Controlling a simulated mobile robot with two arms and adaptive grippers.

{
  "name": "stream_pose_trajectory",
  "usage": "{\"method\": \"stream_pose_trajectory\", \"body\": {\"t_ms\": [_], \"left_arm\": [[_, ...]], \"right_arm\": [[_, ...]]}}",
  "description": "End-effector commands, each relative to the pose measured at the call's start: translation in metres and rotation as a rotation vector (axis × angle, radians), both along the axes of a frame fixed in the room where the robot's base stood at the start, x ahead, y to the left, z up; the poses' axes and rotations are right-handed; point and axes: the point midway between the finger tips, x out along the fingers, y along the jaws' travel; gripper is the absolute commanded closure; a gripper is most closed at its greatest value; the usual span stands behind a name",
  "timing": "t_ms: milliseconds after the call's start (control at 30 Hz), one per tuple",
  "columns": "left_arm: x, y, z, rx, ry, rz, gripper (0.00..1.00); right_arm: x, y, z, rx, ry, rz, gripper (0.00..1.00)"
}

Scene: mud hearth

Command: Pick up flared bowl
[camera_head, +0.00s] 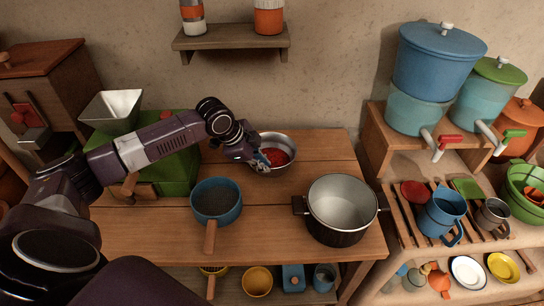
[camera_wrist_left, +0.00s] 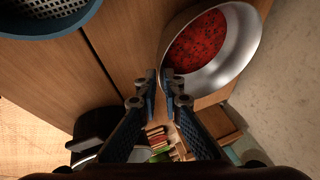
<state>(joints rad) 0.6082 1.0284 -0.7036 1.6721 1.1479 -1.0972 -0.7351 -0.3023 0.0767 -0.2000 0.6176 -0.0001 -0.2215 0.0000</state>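The flared bowl (camera_head: 288,142) is a silvery metal bowl holding red, grainy contents. It stands on the wooden table near the wall, and fills the upper right of the left wrist view (camera_wrist_left: 240,50). My left gripper (camera_head: 261,161) is at the bowl's near left rim. My right gripper is in neither view.
A blue pan (camera_head: 216,200) with a wooden handle stands left of the bowl. A large pot (camera_head: 342,205) stands front right. A green box with a metal hopper (camera_head: 112,108) is at the left. A shelf (camera_head: 230,41) hangs above. Table between pan and pot is clear.

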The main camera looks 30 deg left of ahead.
Motion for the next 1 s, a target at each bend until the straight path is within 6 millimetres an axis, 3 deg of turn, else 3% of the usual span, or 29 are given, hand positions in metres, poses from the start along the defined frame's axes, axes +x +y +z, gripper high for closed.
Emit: {"method": "stream_pose_trajectory", "body": {"t_ms": [67, 167, 467, 600, 900, 1000], "left_arm": [[0.005, -0.003, -0.009, -0.002, 0.000, 0.001, 0.93], [0.009, -0.004, -0.016, -0.001, 0.000, 0.001, 0.93], [0.022, -0.006, -0.047, 0.000, 0.002, 0.002, 0.93], [0.029, -0.009, -0.062, 0.000, 0.000, 0.001, 0.93], [0.031, -0.010, -0.066, 0.000, -0.001, 0.000, 0.93], [0.031, -0.010, -0.066, 0.000, -0.001, 0.000, 1.00]], "right_arm": [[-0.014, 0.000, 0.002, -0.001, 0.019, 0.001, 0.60], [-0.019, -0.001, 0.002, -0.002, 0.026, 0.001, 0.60], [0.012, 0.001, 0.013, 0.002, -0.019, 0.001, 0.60], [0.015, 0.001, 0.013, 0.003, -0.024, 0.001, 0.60], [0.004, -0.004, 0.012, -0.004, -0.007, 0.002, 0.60], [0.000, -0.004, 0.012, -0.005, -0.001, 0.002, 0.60]]}}
